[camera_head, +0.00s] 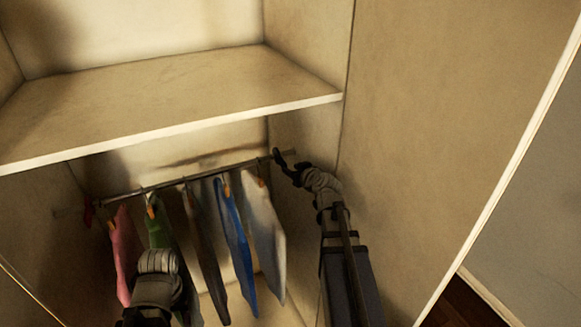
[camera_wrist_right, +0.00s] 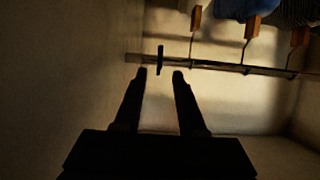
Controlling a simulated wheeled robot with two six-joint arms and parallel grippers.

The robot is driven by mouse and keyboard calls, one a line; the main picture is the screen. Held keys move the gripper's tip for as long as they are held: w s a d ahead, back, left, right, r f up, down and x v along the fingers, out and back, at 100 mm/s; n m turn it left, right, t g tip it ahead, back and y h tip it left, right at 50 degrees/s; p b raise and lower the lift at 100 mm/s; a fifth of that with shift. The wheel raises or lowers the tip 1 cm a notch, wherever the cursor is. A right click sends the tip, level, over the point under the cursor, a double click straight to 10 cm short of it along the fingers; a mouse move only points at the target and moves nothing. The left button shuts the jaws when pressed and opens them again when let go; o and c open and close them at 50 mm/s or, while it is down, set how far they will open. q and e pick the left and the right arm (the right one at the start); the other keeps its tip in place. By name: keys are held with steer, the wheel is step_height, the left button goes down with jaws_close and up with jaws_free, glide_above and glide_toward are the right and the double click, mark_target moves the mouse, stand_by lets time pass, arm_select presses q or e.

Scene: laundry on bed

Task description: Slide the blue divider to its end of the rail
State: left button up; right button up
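A thin dark divider (camera_wrist_right: 160,59) stands on the rail (camera_wrist_right: 220,67) in the right wrist view, close to the rail's end at the wall. It is in shadow, so I cannot tell its colour. My right gripper (camera_wrist_right: 160,73) is open, its two fingertips just short of the divider and on either side of it, with a gap visible. In the head view my right gripper (camera_head: 285,163) is at the right end of the rail (camera_head: 165,184) and hides the divider there. My left arm's wrist shows at the bottom; its fingertips cannot be made out.
Several garments hang from the rail, among them a pink one (camera_head: 124,250), a blue one (camera_head: 236,240) and a white one (camera_head: 265,235) nearest my right gripper. A red piece (camera_head: 88,211) sits at the rail's left end. A shelf (camera_head: 170,95) spans above; the side wall (camera_head: 430,130) is right.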

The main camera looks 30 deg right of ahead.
mark_target(282, 164)
steer(key=shift+f, duration=0.15)
steer(key=shift+c, duration=0.7)
steer(key=a+f+n+g+b, duration=0.1)
steer(key=a+f, duration=0.1)
steer(key=a+f+n+g+b, duration=0.1)
steer(key=f, duration=0.2)
steer(key=a+f+n+g+b, duration=0.1)
steer(key=a+f, duration=0.1)
steer(key=f, duration=0.1)
steer(key=shift+a+h, duration=0.3)
jaws_close()
steer(key=a+f+n+h+b, duration=0.1)
steer(key=f+n+g+h+b, duration=0.1)
steer(key=f+h+b, duration=0.1)
steer(key=s+a+f+n+g+h+b, duration=0.1)
steer(key=shift+a+f, duration=0.25)
steer(key=shift+a, duration=0.05)
steer(key=a+r+n+t+h+b, duration=0.35)
steer(key=a+r+h+b, duration=0.2)
steer(key=r+h, duration=0.3)
steer(key=shift+m+y, duration=0.25)
steer(key=x, duration=0.7)
steer(key=s+d+r+x, duration=0.1)
steer(key=x, duration=0.3)
steer(key=shift+d+p, duration=0.25)
steer(key=shift+p, duration=0.1)
steer(key=shift+d, duration=0.5)
